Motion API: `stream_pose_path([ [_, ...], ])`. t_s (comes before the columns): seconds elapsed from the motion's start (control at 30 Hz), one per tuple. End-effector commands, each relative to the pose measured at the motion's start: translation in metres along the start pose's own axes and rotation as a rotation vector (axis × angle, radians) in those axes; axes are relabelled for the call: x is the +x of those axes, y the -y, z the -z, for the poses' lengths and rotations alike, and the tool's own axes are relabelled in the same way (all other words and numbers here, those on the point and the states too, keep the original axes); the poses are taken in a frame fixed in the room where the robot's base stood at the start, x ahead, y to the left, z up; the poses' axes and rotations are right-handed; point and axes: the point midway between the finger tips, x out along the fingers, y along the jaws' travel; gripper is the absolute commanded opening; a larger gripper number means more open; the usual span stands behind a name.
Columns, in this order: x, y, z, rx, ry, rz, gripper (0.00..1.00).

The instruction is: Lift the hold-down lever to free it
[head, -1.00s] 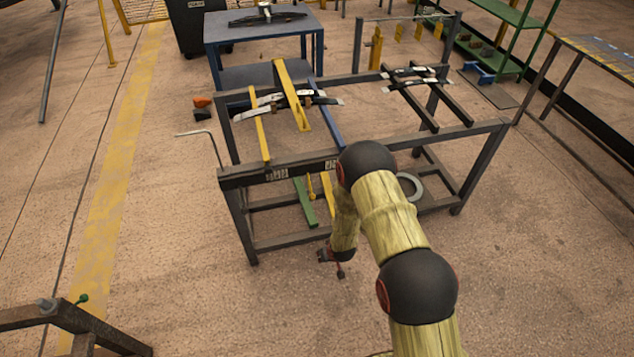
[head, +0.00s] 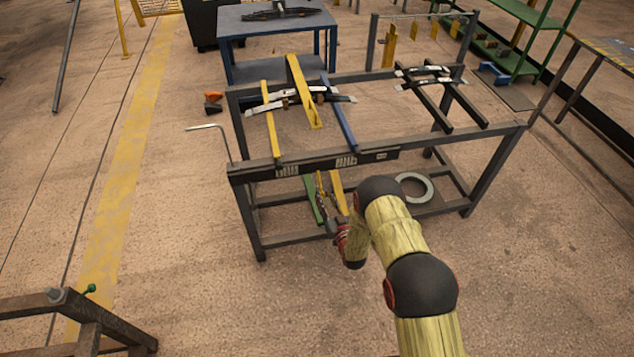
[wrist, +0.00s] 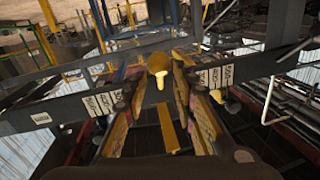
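A yellow lever with a round knob, which looks like the hold-down lever (wrist: 158,64), shows in the wrist view at the upper middle. It lies in line with the gap between my fingers, and I cannot tell how far beyond the tips it is. My gripper (wrist: 159,92) is open, one finger on each side of the picture, with nothing seen held. In the head view my gripper (head: 328,204) is low at the near side of the dark steel rack (head: 410,151), below its front rail. There it largely hides the lever.
Yellow bar (head: 303,95) and leaf springs lie across the rack top. A green bar (head: 314,200) and a grey ring (head: 413,187) are below. A blue table (head: 275,25) stands behind.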

Motion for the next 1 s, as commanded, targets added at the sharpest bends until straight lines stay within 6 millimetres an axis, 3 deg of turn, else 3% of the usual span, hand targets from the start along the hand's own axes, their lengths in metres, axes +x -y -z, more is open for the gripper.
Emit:
stream_pose_path([
  [0.3, 0.062, -0.001, -0.002, -0.001, -0.002, 0.000, 0.27],
  [0.5, 0.085, 0.000, -0.002, 0.000, 0.001, 0.000, 0.27],
  [0.93, 0.094, 0.000, 0.000, 0.000, 0.001, -0.001, 0.27],
  [1.0, 0.094, -0.001, 0.000, 0.000, 0.001, -0.001, 0.23],
])
